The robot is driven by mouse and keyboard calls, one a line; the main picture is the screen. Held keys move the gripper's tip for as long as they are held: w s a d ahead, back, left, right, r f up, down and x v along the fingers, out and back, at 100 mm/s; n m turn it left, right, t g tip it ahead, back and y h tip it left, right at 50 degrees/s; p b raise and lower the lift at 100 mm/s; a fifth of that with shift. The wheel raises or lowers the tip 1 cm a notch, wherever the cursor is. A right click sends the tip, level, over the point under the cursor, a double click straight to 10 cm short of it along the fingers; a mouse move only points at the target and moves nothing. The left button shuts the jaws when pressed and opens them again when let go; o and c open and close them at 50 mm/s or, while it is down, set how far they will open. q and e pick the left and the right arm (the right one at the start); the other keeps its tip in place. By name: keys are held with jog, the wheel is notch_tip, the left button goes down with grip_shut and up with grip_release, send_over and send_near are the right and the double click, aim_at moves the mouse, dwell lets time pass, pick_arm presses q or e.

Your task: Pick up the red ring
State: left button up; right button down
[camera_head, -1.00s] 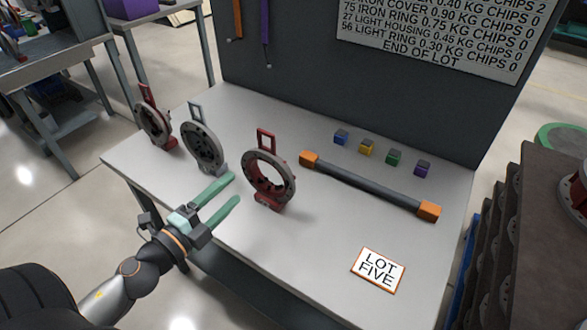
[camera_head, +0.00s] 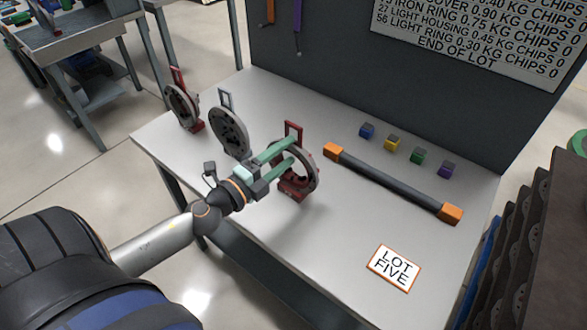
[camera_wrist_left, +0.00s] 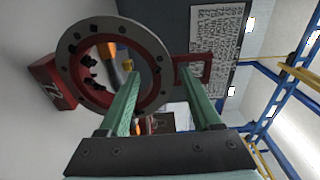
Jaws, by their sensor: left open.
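The nearest ring (camera_head: 312,180) stands upright on the bench, with a grey face, red inner side, red foot and red loop handle. My left gripper (camera_head: 294,151) is open in front of it, with green fingers pointing at its upper part. In the left wrist view, the ring (camera_wrist_left: 75,68) lies sideways. One finger overlaps the ring's opening and the other overlaps the loop handle (camera_wrist_left: 206,66), with the rim near the handle between them. I cannot tell whether the fingers touch it. The fingers hide part of the ring. My right gripper is out of view.
A grey ring (camera_head: 228,132) and another red-handled ring (camera_head: 182,106) stand to the left. A dark bar with orange ends (camera_head: 390,183) lies to the right. Several small coloured blocks (camera_head: 392,143) sit behind it. A LOT FIVE card (camera_head: 393,268) lies in front. A dark panel (camera_head: 330,70) rises behind.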

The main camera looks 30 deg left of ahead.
aim_at(301, 142)
pick_arm(q)
jog(key=shift+w+d+p, duration=0.2)
jog(key=shift+w+p, duration=0.2)
jog(key=shift+w, duration=0.95)
jog(key=shift+w+d+p, duration=0.2)
jog(key=shift+w+p, duration=0.15)
jog(key=shift+w, duration=1)
jog(key=shift+c, duration=0.3)
grip_shut()
jog(key=shift+r, duration=0.15)
